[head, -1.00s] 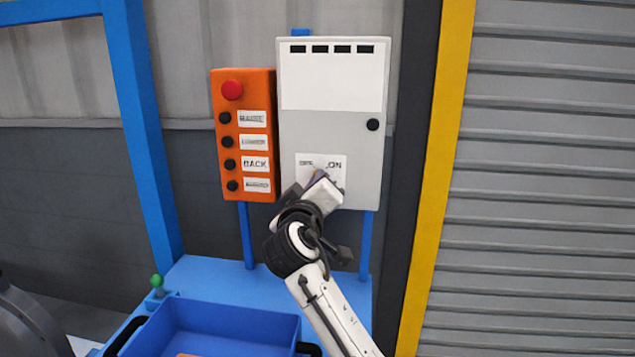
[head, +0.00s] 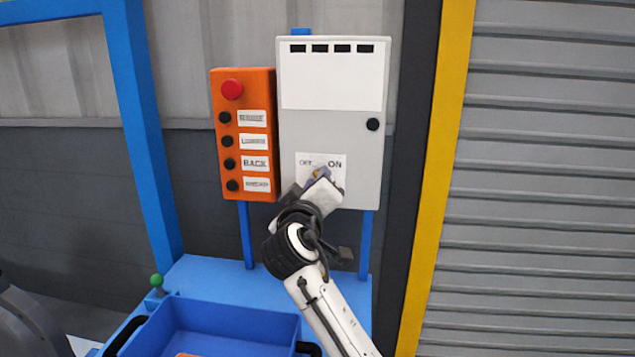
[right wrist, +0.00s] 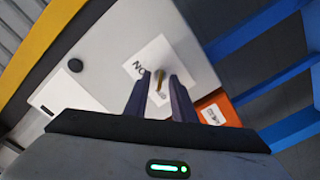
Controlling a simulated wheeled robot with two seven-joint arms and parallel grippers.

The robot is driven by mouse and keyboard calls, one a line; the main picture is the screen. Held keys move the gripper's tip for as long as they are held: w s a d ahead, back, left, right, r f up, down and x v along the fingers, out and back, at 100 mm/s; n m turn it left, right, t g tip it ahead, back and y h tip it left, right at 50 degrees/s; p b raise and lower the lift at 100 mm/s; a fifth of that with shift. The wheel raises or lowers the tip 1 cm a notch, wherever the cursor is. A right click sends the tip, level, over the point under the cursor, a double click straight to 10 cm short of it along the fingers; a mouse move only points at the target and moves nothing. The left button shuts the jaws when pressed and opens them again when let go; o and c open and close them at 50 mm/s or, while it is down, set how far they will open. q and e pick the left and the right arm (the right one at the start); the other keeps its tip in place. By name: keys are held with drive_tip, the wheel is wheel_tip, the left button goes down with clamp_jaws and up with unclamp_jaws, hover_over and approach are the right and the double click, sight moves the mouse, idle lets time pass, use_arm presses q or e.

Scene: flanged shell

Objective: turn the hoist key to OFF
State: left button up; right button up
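The hoist key (right wrist: 158,82) is a small brass-coloured piece on the white OFF/ON label (right wrist: 152,61) of the grey cabinet (head: 330,125). In the head view it shows only as a small yellowish spot (head: 317,174), mostly hidden by my right gripper (head: 320,178). In the right wrist view my right gripper (right wrist: 160,97) has its two dark fingers apart, one on each side of the key, with a visible gap. I cannot tell clearly whether the key points to ON or OFF. My left gripper is not in view.
An orange button box (head: 245,135) with a red button (head: 232,89) and several black buttons stands just left of the cabinet. A round black knob (head: 373,124) sits on the cabinet door. A blue bin (head: 205,320) lies below. A yellow post (head: 440,160) stands at right.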

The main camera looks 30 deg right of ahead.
drive_tip(key=b+v, duration=0.2)
drive_tip(key=v, duration=0.8)
